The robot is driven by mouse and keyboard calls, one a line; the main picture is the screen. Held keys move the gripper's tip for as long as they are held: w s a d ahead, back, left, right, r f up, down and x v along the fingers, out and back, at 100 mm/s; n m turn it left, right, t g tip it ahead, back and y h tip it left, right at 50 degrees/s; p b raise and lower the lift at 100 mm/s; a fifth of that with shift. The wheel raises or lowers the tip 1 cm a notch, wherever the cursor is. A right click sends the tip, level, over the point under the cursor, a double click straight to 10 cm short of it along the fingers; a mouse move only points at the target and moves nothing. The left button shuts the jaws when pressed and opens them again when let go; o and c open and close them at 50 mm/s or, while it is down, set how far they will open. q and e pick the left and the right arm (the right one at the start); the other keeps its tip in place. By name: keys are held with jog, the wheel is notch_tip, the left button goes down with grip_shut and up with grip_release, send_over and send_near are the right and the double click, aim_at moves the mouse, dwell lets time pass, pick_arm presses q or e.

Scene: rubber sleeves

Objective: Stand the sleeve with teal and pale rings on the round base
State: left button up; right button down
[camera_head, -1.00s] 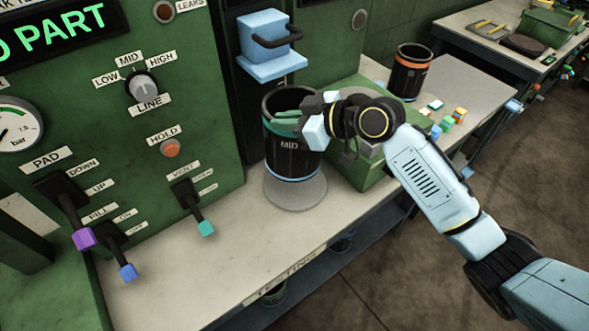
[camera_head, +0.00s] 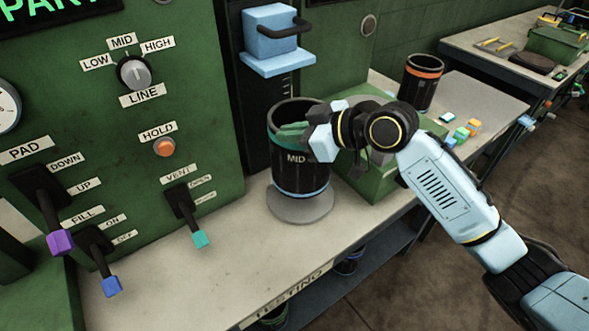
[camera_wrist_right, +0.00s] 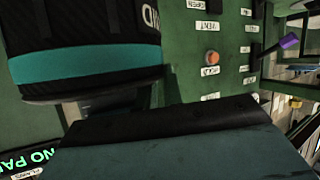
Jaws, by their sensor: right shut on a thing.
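The black sleeve (camera_head: 299,172) has a teal ring near its top, a pale blue ring at its bottom and the word MID on its side. It is upright over the round grey base (camera_head: 300,212); I cannot tell whether its bottom edge touches the base. My right gripper (camera_head: 310,134) is shut on the sleeve at its upper right rim; the fingertips are partly hidden. In the right wrist view the sleeve's teal ring (camera_wrist_right: 90,66) shows close up, with its lettering turned over. My left gripper is out of view.
A green panel (camera_head: 215,100) with levers stands at the left. A pale blue block with a handle (camera_head: 272,32) hangs above and behind the sleeve. A green box (camera_head: 372,190) stands right of it. An orange-ringed sleeve (camera_head: 424,88) and small blocks (camera_head: 461,133) are farther back. The front bench (camera_head: 215,275) is clear.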

aim_at(299, 157)
jog(key=shift+f, duration=3.1)
jog(key=c, duration=1.9)
grip_release()
jog(key=shift+f, duration=0.25)
jog(key=shift+c, duration=0.2)
jog(key=o, duration=0.4)
jog(key=shift+r, duration=0.25)
jog(key=v, duration=1.2)
jog(key=shift+b, duration=0.45)
